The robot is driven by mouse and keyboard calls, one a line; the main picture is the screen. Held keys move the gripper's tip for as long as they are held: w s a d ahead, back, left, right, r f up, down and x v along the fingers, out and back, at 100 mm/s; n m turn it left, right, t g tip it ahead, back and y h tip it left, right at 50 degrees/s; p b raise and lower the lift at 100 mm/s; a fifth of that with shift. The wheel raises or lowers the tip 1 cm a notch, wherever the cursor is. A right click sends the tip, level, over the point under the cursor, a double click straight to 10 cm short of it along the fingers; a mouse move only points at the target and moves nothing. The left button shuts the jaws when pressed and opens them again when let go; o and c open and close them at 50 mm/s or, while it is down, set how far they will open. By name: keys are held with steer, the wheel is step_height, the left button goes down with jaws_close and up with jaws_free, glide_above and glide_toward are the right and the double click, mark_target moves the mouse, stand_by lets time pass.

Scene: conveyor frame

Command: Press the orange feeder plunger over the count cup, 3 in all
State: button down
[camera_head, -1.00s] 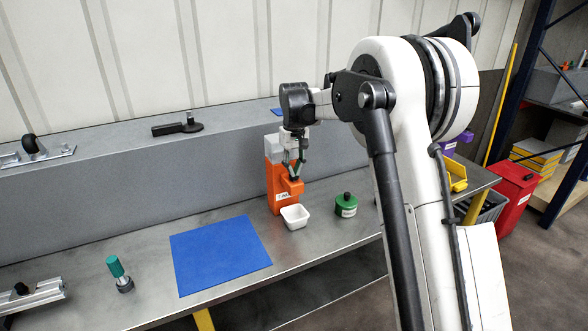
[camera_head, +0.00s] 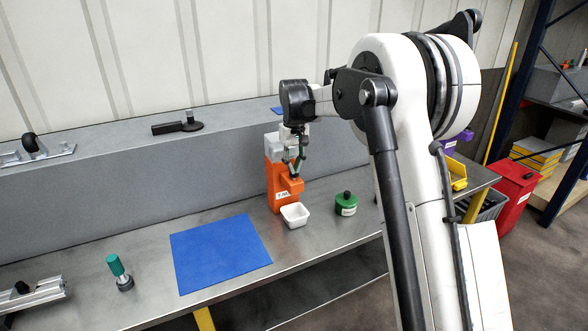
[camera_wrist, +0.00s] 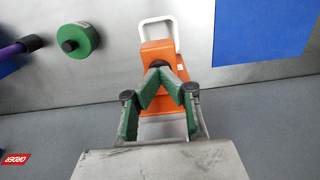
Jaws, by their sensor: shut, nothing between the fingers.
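The orange feeder (camera_head: 277,190) stands on the metal bench with a white count cup (camera_head: 295,216) at its front foot. In the wrist view the orange feeder (camera_wrist: 156,62) lies beyond my fingertips, and the white cup (camera_wrist: 157,22) shows as a rim past it. My gripper (camera_head: 296,175) points down over the feeder's front part, fingers shut and empty. In the wrist view my gripper (camera_wrist: 160,70) has its fingertips together at a dark round part on the feeder, the likely plunger. They hide most of it, and I cannot tell whether they touch it.
A green round weight (camera_head: 346,205) stands right of the cup. A blue mat (camera_head: 220,254) lies to the left, with a teal-handled tool (camera_head: 119,270) beyond it. A grey raised ledge (camera_head: 130,177) runs behind the feeder.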

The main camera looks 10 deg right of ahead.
steer(key=shift+r+p, duration=1)
steer(key=shift+r, duration=1.5)
step_height(320, 180, up, 4)
steer(key=p, duration=0.4)
steer(key=shift+f+b, duration=2.25)
steer(key=shift+f, duration=1.85)
steer(key=shift+f, duration=0.1)
steer(key=shift+f+b, duration=0.7)
steer(key=shift+f, duration=0.2)
steer(key=shift+r+p, duration=1.3)
steer(key=shift+r, duration=1.85)
